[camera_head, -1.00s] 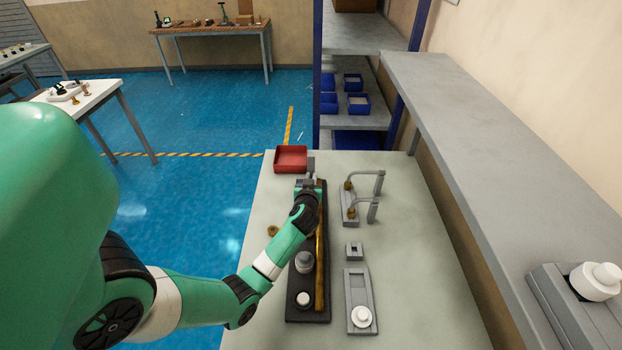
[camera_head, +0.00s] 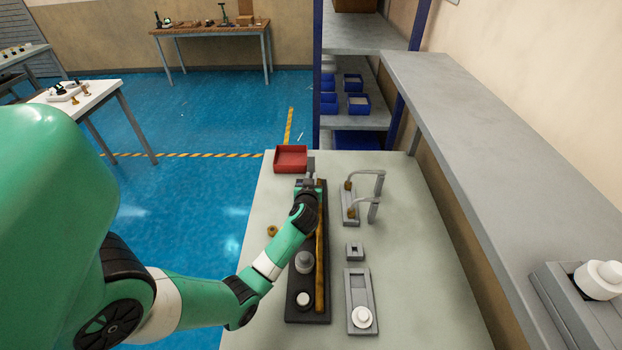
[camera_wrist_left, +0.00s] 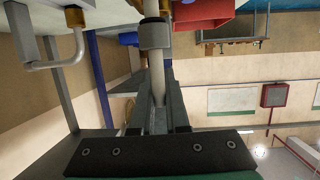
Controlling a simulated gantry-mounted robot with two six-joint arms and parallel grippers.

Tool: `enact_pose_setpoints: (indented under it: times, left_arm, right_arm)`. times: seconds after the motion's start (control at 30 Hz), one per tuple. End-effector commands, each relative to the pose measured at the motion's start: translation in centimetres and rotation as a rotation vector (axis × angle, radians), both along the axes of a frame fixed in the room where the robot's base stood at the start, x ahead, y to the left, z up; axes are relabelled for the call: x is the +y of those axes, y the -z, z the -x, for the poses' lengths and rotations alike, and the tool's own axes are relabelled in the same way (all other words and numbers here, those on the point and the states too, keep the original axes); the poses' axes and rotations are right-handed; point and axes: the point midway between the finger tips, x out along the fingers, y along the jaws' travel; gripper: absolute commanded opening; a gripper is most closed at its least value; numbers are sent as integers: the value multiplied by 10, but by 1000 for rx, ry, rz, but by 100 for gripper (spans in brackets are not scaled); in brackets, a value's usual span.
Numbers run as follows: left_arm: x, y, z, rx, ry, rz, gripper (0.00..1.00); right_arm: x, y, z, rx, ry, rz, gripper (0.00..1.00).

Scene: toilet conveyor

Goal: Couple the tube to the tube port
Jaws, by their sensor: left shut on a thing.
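My left gripper (camera_head: 309,182) is at the far end of the long black tray (camera_head: 310,312), close to the red bin. In the left wrist view its fingers (camera_wrist_left: 158,118) are shut on a pale grey tube (camera_wrist_left: 157,80). The tube points away from the gripper. I cannot tell whether the collar belongs to the tube or to a port. In the head view my gripper and wrist hide most of the tube. My right gripper is not in view.
The red bin (camera_head: 291,157) stands at the table's back edge. Two bent grey pipes with brass tips (camera_head: 362,190) stand to the right. A brown bar (camera_head: 320,265) and a grey knob (camera_head: 304,261) are on the tray. A grey fixture (camera_head: 358,285) holds a white knob (camera_head: 361,317). The table's right side is clear.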

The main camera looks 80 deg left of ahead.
Motion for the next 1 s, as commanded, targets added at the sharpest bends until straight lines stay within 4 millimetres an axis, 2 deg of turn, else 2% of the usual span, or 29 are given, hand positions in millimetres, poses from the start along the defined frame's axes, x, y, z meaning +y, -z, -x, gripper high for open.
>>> enact_pose_setpoints:
  times: [0.63,1.0]
  left_arm:
    - [0,0,0,0,0,0,0]
    - [0,8,0,0,0,0,0]
  right_arm:
    - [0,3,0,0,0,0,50]
    - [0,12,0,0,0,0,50]
